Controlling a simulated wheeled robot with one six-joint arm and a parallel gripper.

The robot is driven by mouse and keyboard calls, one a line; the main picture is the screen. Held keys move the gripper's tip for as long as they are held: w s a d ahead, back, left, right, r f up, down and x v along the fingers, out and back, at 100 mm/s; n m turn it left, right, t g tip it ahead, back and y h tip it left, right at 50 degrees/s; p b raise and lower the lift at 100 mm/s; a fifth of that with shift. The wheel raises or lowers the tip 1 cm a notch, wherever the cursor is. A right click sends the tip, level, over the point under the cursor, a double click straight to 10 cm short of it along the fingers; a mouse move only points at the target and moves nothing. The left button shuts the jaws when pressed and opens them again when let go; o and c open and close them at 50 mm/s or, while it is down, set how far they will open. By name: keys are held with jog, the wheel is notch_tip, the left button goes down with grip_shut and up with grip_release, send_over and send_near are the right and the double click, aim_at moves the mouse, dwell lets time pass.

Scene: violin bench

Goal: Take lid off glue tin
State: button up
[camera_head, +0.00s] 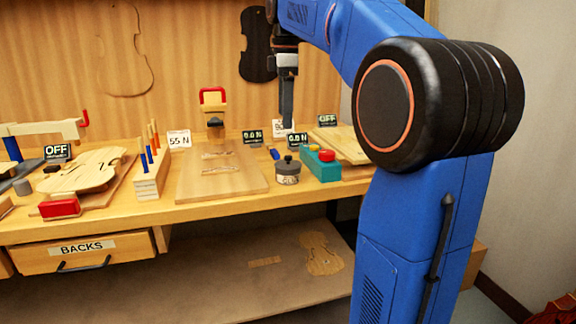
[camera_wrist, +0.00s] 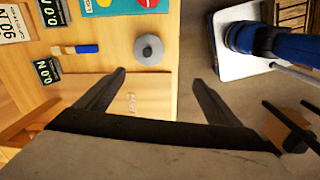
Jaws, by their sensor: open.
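The glue tin (camera_head: 287,178) stands upright on the bench, a small grey tin with a label. Its dark lid (camera_head: 288,163) with a black knob sits on top. In the wrist view the round grey lid (camera_wrist: 148,50) shows from above, beyond my fingertips. My gripper (camera_head: 287,122) hangs above the bench near the tin, pointing down. In the wrist view my gripper (camera_wrist: 160,77) has its two fingers wide apart with nothing between them. The gap between fingers and lid is hard to judge. The tin's body is hidden under the lid in the wrist view.
A teal box with red and yellow buttons (camera_head: 321,168) stands close right of the tin. A blue-handled brush (camera_wrist: 75,49) lies near it. A flat wooden board (camera_head: 240,184) lies to the left. Small displays and cards stand behind. The bench's front edge is close.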

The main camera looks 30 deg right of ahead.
aim_at(288, 156)
jog(key=w+d+r+n, duration=0.2)
jog(key=w+d, duration=0.1)
jog(key=shift+g, duration=0.3)
notch_tip(288, 156, down, 17)
jog(key=shift+w+f, duration=0.1)
jog(key=shift+w, duration=0.05)
dwell(0.4)
jog(key=shift+c, duration=0.5)
jog(key=c, duration=1)
